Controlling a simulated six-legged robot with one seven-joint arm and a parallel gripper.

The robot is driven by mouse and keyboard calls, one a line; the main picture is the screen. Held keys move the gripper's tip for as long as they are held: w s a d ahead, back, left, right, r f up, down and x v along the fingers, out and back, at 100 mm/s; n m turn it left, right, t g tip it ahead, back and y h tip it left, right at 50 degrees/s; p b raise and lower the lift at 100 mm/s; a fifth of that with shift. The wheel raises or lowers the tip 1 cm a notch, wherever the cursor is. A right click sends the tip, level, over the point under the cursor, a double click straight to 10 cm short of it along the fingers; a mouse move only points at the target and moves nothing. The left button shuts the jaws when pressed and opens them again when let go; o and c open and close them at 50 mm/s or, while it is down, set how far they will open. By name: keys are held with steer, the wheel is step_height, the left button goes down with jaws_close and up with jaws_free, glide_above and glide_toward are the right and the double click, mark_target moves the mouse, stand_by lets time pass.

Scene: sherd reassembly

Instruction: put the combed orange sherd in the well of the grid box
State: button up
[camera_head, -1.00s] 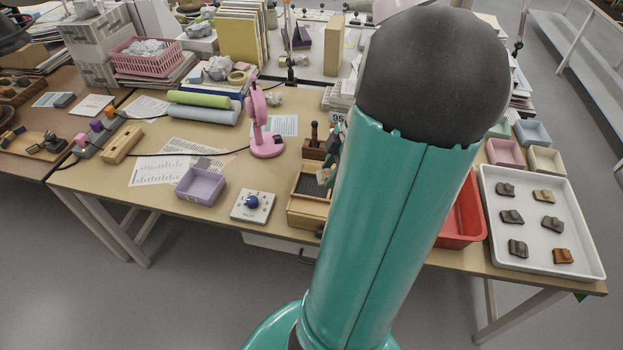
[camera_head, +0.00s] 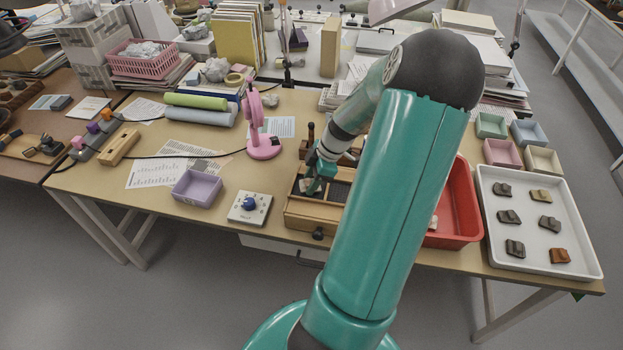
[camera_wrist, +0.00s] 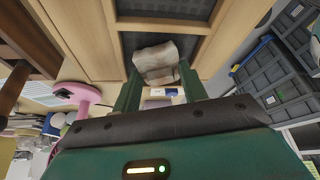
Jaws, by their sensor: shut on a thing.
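My gripper (camera_wrist: 160,82) is shut on a pale tan-brown sherd (camera_wrist: 157,62) with a rough surface. The sherd sits between the two green fingertips in the wrist view. I cannot tell whether its face is combed. The grid box (camera_head: 302,221) is a wooden box with dark compartments, left of my arm in the head view. Its wooden frame also shows in the wrist view (camera_wrist: 88,30). My gripper (camera_head: 314,186) points down over the box's left part in the head view. The sherd appears over or in a dark compartment; its height is unclear.
A red bin (camera_head: 466,205) stands right of my arm, partly hidden. A white tray (camera_head: 487,225) holds several sherds, including an orange-brown one (camera_head: 560,255). A dial box (camera_head: 249,208), a lilac bin (camera_head: 197,188) and a pink magnifier lamp (camera_head: 262,143) stand left of the grid box.

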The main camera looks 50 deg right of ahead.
steer(key=o, duration=0.7)
steer(key=shift+f, duration=0.15)
steer(key=v, duration=1.2)
steer(key=w+a+r+m+g+h, duration=0.15)
steer(key=w+a+r, duration=0.25)
steer(key=a, duration=0.6)
steer(key=w+a+r+m+g+h, duration=0.15)
steer(key=w+a+r, duration=0.3)
steer(key=a, duration=0.55)
steer(key=s+a+r+m+t, duration=0.2)
steer(key=s+a+r, duration=0.1)
steer(key=a, duration=0.6)
steer(key=s+a+r+m+t, duration=0.3)
steer(key=s+a, duration=0.1)
steer(key=a, duration=0.6)
steer(key=shift+a+r, duration=0.2)
steer(key=shift+a, duration=0.05)
